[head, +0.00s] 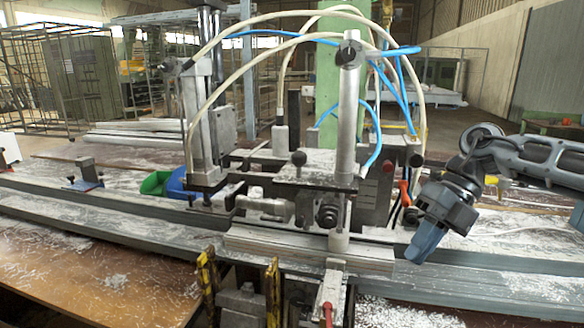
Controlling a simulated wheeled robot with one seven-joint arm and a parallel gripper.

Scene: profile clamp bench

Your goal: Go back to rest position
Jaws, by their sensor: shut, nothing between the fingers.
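My gripper (424,246) is at the right of the head view, at the end of my arm, which reaches in from the right edge. It points down and to the left, over the metal rail at the right of the clamp machine. Its blue-grey fingers are together with nothing between them. I cannot tell how far above the rail the fingertips are. The profile clamp machine (315,183) stands in the middle of the bench, with upright cylinders, white and blue hoses and a vertical metal post (347,110).
Long metal rails (110,232) run across the bench, strewn with pale shavings. Yellow-edged clamps (207,285) stand at the front. A green bin (156,182) and a blue bin (178,186) sit left of the machine. Hoses arch near my arm.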

